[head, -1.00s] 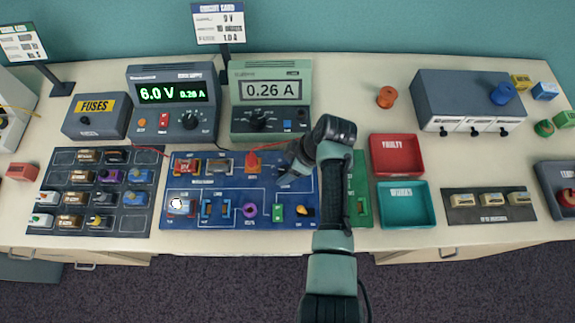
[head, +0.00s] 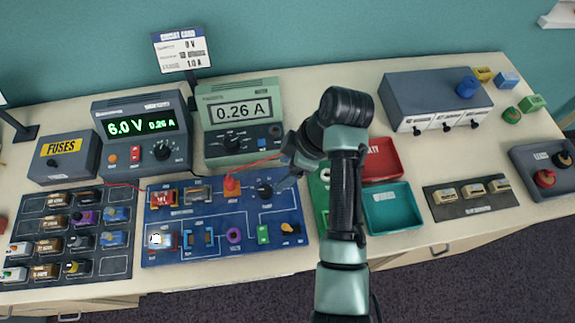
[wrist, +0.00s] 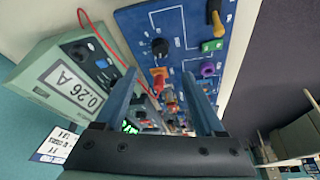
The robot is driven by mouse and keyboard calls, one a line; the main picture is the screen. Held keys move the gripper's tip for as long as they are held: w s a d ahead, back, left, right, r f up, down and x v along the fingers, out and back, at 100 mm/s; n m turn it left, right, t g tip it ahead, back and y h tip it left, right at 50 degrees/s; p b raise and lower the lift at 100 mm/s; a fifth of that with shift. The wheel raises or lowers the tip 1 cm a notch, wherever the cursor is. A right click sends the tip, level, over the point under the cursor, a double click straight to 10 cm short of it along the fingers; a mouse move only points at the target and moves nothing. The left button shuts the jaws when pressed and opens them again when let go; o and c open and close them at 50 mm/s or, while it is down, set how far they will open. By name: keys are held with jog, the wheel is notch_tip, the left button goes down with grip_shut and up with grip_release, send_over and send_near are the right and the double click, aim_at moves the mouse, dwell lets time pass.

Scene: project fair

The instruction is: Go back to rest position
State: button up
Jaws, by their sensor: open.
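My gripper (head: 284,184) is over the right part of the blue circuit board (head: 215,252) in the head view. In the wrist view my gripper (wrist: 160,78) has its two blue-grey fingers spread apart with nothing held between them. The blue board (wrist: 183,28) shows beyond them. A black knob part (head: 265,190) sits on the board close to my fingers, apart from them as far as I can tell. The orange-red plug (head: 231,186) with its red lead is on the board to the left of my gripper.
The meter (head: 240,135) reading 0.26 A and the power supply (head: 140,130) reading 6.0 V stand behind the board. A red tray (head: 384,160) and teal tray (head: 393,207) are right of my arm. A parts mat (head: 117,268) is at left.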

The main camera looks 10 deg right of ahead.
jog(key=shift+v, duration=0.75)
jog(key=w+a+r+m+t+h, duration=0.1)
jog(key=w+r+m+t, duration=0.1)
jog(key=w+r+t, duration=0.55)
jog(key=w+a+r+m+t+h, duration=0.1)
jog(key=w+r+m+t, duration=0.2)
jog(key=r, duration=0.8)
notch_tip(320, 180, up, 19)
jog(key=a+m+t, duration=0.2)
jog(key=m+t, duration=0.1)
jog(key=t, duration=0.3)
jog(key=s+r+m+t+h, duration=0.1)
jog(key=s+r+m+t, duration=0.2)
jog(key=s+r, duration=0.5)
jog(key=s+a+r+m+t+h, duration=0.1)
jog(key=s+r+m+t, duration=0.2)
jog(key=r, duration=0.9)
jog(key=s+t, duration=0.3)
jog(key=s, duration=0.2)
jog(key=shift+r, duration=0.4)
jog(key=shift+f+t, duration=0.1)
jog(key=shift+t, duration=0.15)
